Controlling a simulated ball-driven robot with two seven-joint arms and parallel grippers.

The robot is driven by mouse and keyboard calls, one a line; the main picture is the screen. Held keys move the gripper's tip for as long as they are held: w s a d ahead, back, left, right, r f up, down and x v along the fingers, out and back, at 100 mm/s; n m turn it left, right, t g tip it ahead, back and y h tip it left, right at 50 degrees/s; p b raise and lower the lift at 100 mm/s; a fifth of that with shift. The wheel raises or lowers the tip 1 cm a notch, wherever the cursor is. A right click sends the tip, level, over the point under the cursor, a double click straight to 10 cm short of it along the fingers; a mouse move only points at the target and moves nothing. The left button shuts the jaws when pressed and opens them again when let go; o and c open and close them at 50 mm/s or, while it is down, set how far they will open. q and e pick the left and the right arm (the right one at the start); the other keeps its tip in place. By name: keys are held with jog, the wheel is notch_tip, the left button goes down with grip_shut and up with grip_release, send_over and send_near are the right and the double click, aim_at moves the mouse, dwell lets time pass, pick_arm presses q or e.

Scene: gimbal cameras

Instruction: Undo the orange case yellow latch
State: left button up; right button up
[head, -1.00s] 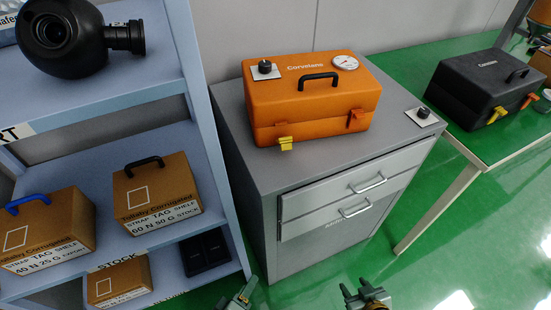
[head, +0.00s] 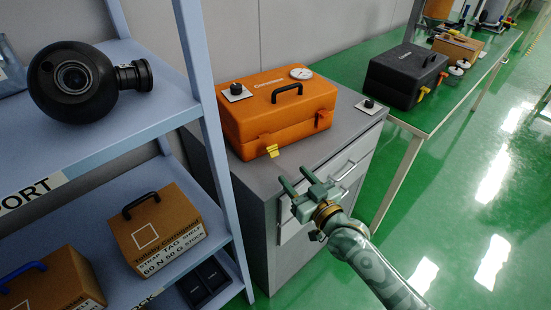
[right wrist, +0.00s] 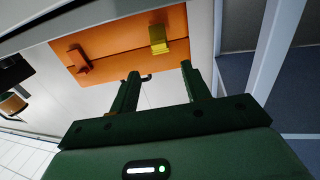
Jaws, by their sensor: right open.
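The orange case (head: 240,132) sits on the grey cabinet, lid shut, black handle on top. Its yellow latch (head: 272,151) is at the front, toward the left corner; I cannot tell whether it is fastened. The yellow latch also shows in the right wrist view (right wrist: 158,40), beyond the fingers. A second, orange latch (right wrist: 80,58) is on the same face. My right gripper (head: 293,180) is open and empty, in front of the case and a little below the yellow latch, apart from it. My left gripper is out of view.
The grey cabinet (head: 262,197) has drawers with bar handles close to my right gripper. A blue shelf (head: 215,150) with boxes stands at the left. A black knob on a plate (head: 368,105) is right of the case. A black case (head: 402,78) sits on the green table.

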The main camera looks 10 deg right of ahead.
aim_at(275, 155)
jog(key=b+x, duration=0.2)
jog(key=x, duration=0.7)
jog(key=shift+f+b, duration=0.2)
jog(key=shift+b, duration=0.1)
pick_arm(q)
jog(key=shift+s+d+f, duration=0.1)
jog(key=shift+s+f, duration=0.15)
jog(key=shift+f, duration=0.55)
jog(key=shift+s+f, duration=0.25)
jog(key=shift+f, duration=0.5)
pick_arm(e)
jog(key=shift+w+a+r, duration=0.15)
jog(key=shift+w+r, duration=0.05)
jog(key=shift+w, duration=0.15)
jog(key=shift+c, duration=0.4)
